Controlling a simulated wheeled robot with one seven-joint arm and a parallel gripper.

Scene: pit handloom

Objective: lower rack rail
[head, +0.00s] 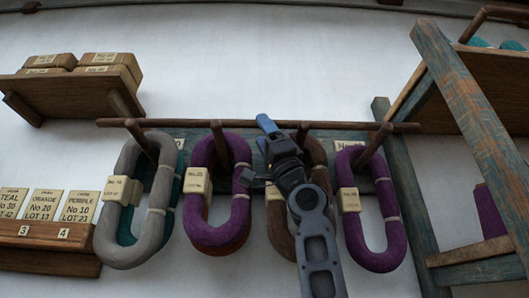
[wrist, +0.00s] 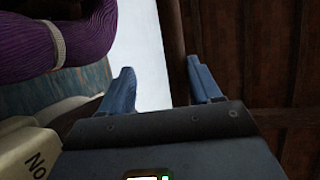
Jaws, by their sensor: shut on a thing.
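The rack rail (head: 340,125) is a thin dark brown rod. It runs nearly level across the pegs' front ends, above the yarn hanks. The exact contact is hard to make out there.
Grey (head: 142,210), purple (head: 206,160), brown (head: 281,225) and another purple hank (head: 370,245) hang on pegs with labels. A box shelf (head: 75,88) is upper left, a card shelf (head: 45,236) lower left. A worn blue-green frame (head: 470,120) stands close on the right.

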